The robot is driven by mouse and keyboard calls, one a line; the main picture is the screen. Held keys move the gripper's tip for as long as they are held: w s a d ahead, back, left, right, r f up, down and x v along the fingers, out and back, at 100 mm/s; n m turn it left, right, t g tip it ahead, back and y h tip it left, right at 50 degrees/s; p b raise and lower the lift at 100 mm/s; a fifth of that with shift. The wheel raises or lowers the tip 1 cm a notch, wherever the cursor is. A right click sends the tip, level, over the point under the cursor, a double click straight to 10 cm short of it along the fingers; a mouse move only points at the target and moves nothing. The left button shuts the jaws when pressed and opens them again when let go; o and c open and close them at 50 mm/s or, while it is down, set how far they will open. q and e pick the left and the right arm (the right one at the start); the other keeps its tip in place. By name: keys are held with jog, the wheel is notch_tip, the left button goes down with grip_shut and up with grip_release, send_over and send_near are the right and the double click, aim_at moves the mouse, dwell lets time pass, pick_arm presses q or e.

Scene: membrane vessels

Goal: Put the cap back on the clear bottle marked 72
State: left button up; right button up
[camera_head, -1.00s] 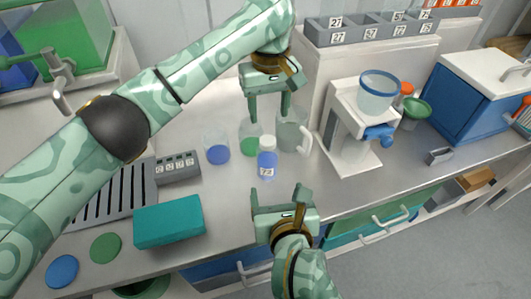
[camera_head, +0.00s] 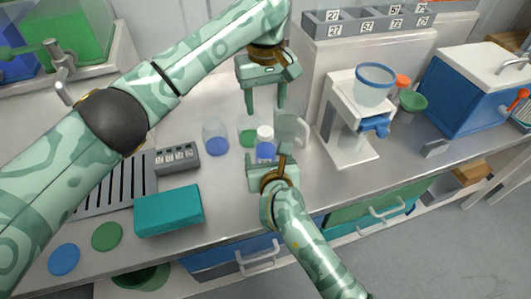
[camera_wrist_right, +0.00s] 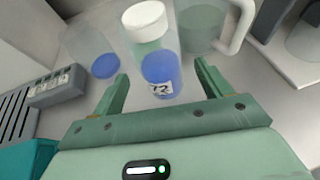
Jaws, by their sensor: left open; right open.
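The clear bottle marked 72 (camera_head: 265,150) stands upright on the counter with blue liquid low inside; its label shows in the right wrist view (camera_wrist_right: 161,89). A white cap (camera_head: 265,132) sits at the bottle's top, also seen in the right wrist view (camera_wrist_right: 145,20); I cannot tell if it is screwed on. My right gripper (camera_head: 268,160) is open at the bottle's near side, hiding its lower part. In the right wrist view its fingers (camera_wrist_right: 161,72) flank the bottle, with gaps on both sides. My left gripper (camera_head: 265,108) is open and empty above and behind the cap.
A blue-liquid beaker (camera_head: 216,141) stands left of the bottle. A green-liquid vessel (camera_head: 247,137) and a handled jug (camera_head: 291,130) stand close behind it. A white stand with a blue-rimmed cup (camera_head: 373,85) is to the right. A teal box (camera_head: 168,211) lies front left.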

jog(key=x, duration=0.4)
jog(key=shift+w+a+f, duration=0.1)
jog(key=shift+w+f, duration=0.05)
jog(key=shift+w, duration=0.25)
